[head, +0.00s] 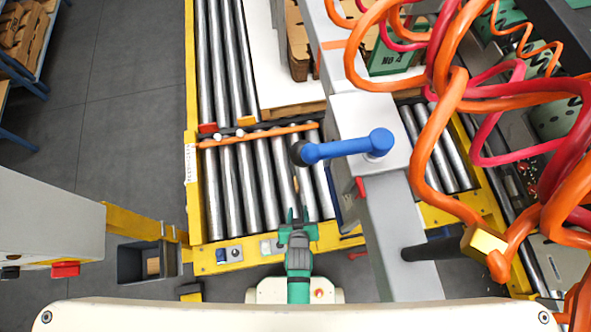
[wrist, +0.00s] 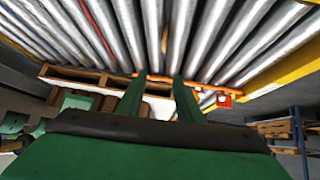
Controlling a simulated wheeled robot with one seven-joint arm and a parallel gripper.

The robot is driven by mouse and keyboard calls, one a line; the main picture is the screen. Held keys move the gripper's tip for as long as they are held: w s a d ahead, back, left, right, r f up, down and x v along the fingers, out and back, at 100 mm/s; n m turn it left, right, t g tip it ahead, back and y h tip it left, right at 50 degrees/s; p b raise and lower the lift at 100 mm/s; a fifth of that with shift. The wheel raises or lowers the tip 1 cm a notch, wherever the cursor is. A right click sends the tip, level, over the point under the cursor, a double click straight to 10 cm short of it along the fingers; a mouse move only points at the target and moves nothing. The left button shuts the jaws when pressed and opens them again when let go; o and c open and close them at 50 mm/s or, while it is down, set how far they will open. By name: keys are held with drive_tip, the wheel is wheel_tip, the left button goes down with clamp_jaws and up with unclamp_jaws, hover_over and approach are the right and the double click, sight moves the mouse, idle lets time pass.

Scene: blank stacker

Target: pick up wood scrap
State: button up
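A small, thin tan piece, which looks like the wood scrap (head: 296,184), lies among the metal rollers just beyond my gripper in the head view. In the wrist view the wood scrap (wrist: 164,39) shows as a narrow sliver between rollers, above the gap between the fingers. My green gripper (head: 297,213) is over the near end of the roller bed. In the wrist view my gripper (wrist: 159,80) has its two fingers apart with nothing held between them.
The roller conveyor (head: 228,180) has a yellow frame (head: 192,215). An orange bar (head: 255,135) crosses the rollers. A grey post with a blue handle (head: 350,146) stands close on the right, with orange hoses (head: 440,120) beyond. A dark bin (head: 132,264) is at lower left.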

drive_tip(key=w+f+g, duration=0.2)
drive_tip(key=w+f, duration=0.5)
drive_tip(key=n+g, duration=0.1)
drive_tip(key=g, duration=0.3)
approach(296, 183)
drive_tip(key=shift+w+f+y, duration=0.3)
drive_tip(key=shift+f, duration=0.55)
drive_tip(key=shift+d+x, duration=0.15)
drive_tip(key=shift+x, duration=1)
drive_tip(key=shift+d+x, duration=0.1)
drive_tip(key=shift+x, duration=2.05)
drive_tip(key=shift+s, duration=0.1)
drive_tip(key=shift+c, duration=0.4)
drive_tip(key=shift+a, duration=0.1)
clamp_jaws()
